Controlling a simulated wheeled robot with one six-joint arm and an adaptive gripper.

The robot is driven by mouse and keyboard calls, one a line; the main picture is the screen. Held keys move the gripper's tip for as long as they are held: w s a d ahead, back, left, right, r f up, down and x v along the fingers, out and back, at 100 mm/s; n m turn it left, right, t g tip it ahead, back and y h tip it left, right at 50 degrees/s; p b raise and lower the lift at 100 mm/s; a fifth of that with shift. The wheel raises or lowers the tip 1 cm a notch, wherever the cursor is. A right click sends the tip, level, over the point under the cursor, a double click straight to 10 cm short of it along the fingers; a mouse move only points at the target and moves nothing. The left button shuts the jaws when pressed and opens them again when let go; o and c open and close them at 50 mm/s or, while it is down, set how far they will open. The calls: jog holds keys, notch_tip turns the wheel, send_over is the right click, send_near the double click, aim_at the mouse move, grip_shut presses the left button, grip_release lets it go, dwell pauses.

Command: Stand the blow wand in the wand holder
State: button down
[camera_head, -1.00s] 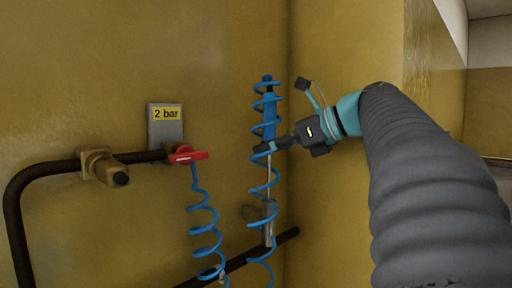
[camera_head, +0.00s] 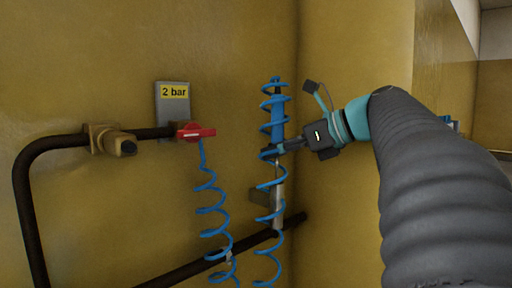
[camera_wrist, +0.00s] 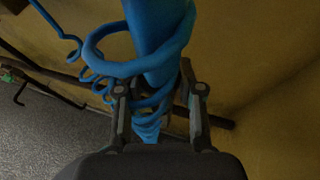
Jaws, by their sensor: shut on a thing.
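The blow wand (camera_head: 277,118) is upright, with a blue handle and a thin metal tube below. A blue coiled hose winds around it. My gripper (camera_head: 270,152) comes from the right and is shut on the wand, near the lower end of the handle. In the wrist view the blue handle (camera_wrist: 155,40) runs between the gripper fingers (camera_wrist: 158,105). The wand holder (camera_head: 277,205) is a grey upright tube on a bracket, directly below the wand. The wand's lower tube meets the holder's top in the picture; hose coils partly hide this, so I cannot tell how deep it sits.
Dark pipes (camera_head: 40,205) run along the wall and behind the holder. The wall corner is close to the wand's right.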

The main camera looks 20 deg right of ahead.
aim_at(277, 178)
jog(key=shift+f+b, duration=1.45)
jog(key=shift+f, duration=1.6)
jog(key=c, duration=0.7)
grip_release()
jog(key=shift+o, duration=0.2)
jog(key=v, duration=1.2)
jog(key=shift+s+a, duration=0.1)
jog(key=shift+s, duration=0.05)
